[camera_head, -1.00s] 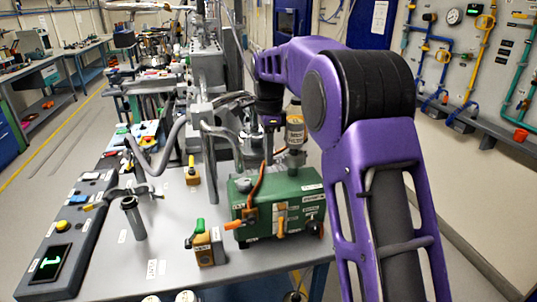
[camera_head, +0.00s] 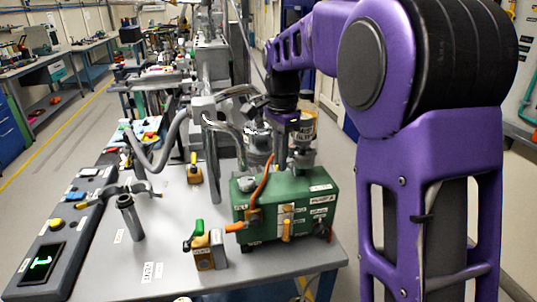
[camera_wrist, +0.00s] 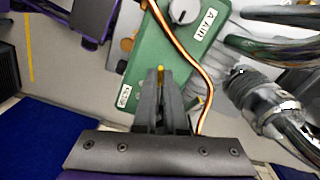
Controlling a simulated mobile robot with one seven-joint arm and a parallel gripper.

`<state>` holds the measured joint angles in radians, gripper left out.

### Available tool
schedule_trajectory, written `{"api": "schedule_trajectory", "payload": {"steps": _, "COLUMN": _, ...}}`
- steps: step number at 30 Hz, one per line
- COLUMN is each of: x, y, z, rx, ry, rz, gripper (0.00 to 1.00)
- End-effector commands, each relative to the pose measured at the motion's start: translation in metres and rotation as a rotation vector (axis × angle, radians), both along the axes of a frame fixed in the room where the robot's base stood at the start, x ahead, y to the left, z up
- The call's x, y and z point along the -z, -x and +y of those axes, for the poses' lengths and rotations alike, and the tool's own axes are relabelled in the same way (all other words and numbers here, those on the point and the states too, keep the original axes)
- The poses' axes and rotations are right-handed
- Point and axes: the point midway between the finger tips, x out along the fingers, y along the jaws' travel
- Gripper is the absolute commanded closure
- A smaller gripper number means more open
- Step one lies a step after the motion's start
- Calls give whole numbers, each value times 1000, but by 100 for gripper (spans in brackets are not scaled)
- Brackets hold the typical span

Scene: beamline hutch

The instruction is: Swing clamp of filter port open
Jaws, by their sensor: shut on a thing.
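My gripper (camera_wrist: 160,85) is shut in the wrist view, with a small yellow part (camera_wrist: 161,70) showing between its fingertips in front of the green box (camera_wrist: 150,50). I cannot tell for sure whether this part is the clamp's handle. In the head view my gripper (camera_head: 284,128) is above the back of the green box (camera_head: 275,222), close to a metal canister with an orange band (camera_head: 303,130). The fingertips are hidden there. I cannot make out which fitting is the filter port. A grey upright stub (camera_head: 131,220) with a spread clamp (camera_head: 135,190) stands at left on the table.
An orange-brown cable (camera_wrist: 197,75) runs right beside my fingers. A ribbed metal hose fitting (camera_wrist: 255,100) is farther right. A small box with a green-handled lever (camera_head: 207,250) stands in front of the green box. Bent metal pipes (camera_head: 212,150) rise behind it. The table front (camera_head: 150,272) is largely clear.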

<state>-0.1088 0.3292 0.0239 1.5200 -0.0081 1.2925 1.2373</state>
Motion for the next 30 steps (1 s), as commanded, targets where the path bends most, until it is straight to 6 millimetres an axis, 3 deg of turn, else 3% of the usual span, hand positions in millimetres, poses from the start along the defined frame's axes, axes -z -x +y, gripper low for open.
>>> {"api": "schedule_trajectory", "payload": {"steps": 15, "x": -1, "y": 38, "z": -36, "rx": -479, "ry": 0, "rz": 1, "gripper": 100}}
{"api": "schedule_trajectory", "payload": {"steps": 30, "x": 0, "y": 51, "z": -63, "rx": -774, "ry": -1, "rz": 1, "gripper": 100}}
